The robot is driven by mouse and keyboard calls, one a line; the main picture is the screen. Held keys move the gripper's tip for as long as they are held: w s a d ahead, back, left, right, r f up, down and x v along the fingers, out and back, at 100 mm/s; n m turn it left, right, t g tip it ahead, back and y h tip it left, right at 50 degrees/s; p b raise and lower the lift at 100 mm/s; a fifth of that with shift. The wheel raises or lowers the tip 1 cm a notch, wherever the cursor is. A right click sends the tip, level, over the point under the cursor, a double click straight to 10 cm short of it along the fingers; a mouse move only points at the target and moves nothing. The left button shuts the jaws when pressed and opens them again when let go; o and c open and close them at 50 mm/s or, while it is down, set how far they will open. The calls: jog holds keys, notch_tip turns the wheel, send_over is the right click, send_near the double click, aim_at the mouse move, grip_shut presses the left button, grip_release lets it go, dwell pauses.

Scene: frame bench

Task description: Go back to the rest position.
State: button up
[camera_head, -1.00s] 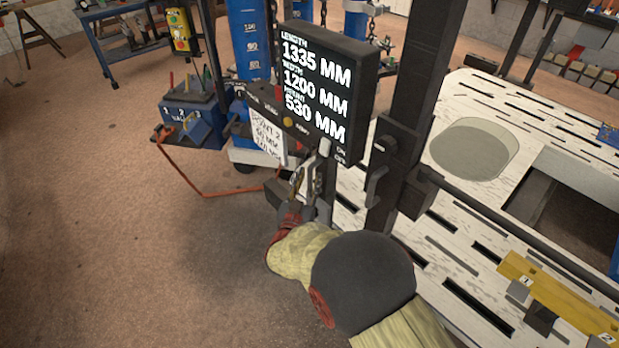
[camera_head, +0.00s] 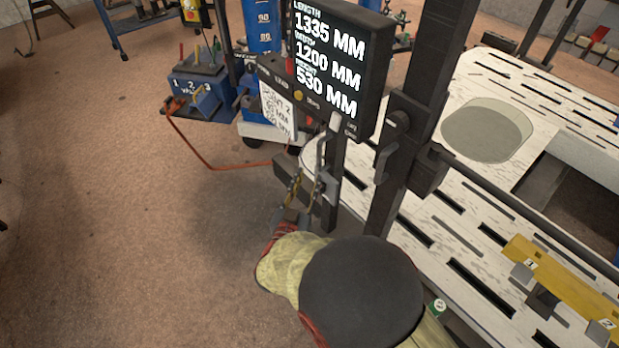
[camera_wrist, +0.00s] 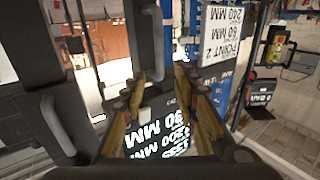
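My gripper (camera_head: 306,184) is below the black measuring display (camera_head: 376,75) in the head view, beside a dark upright post. In the wrist view its two yellowish fingers (camera_wrist: 162,92) stand apart with nothing held between them. The display reads length 1335 MM, width 1200 MM, height 530 MM; it shows upside down beyond the fingers in the wrist view (camera_wrist: 160,122). My forearm hides part of the floor and bench edge.
A white slotted bench (camera_head: 465,235) with a yellow bar (camera_head: 560,278) is at right. A dark column (camera_head: 418,120) with handles stands close to my arm. A paper note (camera_head: 278,110) hangs under the display. A blue toolbox (camera_head: 200,85) and an orange cable (camera_head: 200,150) are left. The left floor is open.

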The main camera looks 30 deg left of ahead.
jog(key=s+a+f+n+g+y, duration=0.1)
jog(key=s+a+f+g, duration=0.25)
jog(key=f, duration=0.25)
jog(key=s+a+f+n+g+y, duration=0.2)
jog(key=s+f+g, duration=0.2)
jog(key=f, duration=0.3)
jog(key=s+d+r+n+g, duration=0.1)
jog(key=s+d+g, duration=0.2)
jog(key=s+g, duration=0.25)
jog(key=s+d+r+m+h, duration=0.1)
jog(key=d+r+m+h, duration=0.1)
jog(key=d+r, duration=0.8)
jog(key=s+d+r+m+h+p, duration=0.1)
jog(key=d+r, duration=0.8)
jog(key=d, duration=1.3)
jog(key=s+d+r+m+t+h+p, duration=0.1)
jog(key=s+d+r+m+h, duration=0.2)
jog(key=d+r, duration=0.7)
jog(key=d, duration=0.7)
jog(key=shift+s+r, duration=0.25)
jog(key=shift+r, duration=0.1)
